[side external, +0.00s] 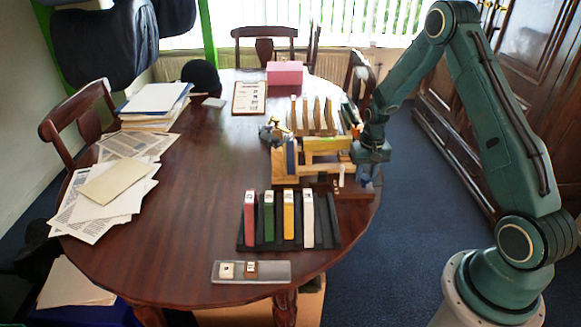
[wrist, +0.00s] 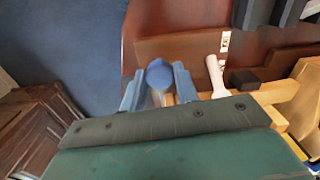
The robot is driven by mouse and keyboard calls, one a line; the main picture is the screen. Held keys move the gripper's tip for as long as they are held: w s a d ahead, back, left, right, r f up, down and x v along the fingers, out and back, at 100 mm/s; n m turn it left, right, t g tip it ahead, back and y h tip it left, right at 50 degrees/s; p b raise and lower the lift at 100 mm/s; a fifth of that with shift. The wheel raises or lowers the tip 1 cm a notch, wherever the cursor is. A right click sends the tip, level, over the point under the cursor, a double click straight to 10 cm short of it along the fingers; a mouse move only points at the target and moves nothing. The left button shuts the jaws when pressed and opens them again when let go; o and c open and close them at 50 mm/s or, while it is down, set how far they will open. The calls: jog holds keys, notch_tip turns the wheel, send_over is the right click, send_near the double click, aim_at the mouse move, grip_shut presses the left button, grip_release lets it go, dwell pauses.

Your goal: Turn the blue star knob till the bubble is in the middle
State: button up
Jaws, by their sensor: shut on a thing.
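The blue knob (wrist: 159,74) shows in the wrist view as a rounded blue end between the two grey-blue fingers of my gripper (wrist: 158,88). The fingers are closed on its sides. In the side external view my gripper (side external: 371,156) is at the right end of a yellow wooden fixture (side external: 325,145), near the table's right edge. The knob cannot be made out there. No bubble can be made out in either view, so its position cannot be told.
A white post (wrist: 215,76) stands close to the right finger. A black rack (side external: 290,240) with coloured upright blocks stands in front of the fixture, and a grey tray (side external: 251,272) lies nearer. Wooden upright pieces (side external: 315,114) stand behind. The table's middle left (side external: 190,200) is clear.

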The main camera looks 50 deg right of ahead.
aim_at(366, 176)
jog(key=shift+m, duration=0.3)
jog(key=o, duration=0.9)
jog(key=shift+o, duration=0.2)
notch_tip(366, 176, up, 14)
dwell(0.7)
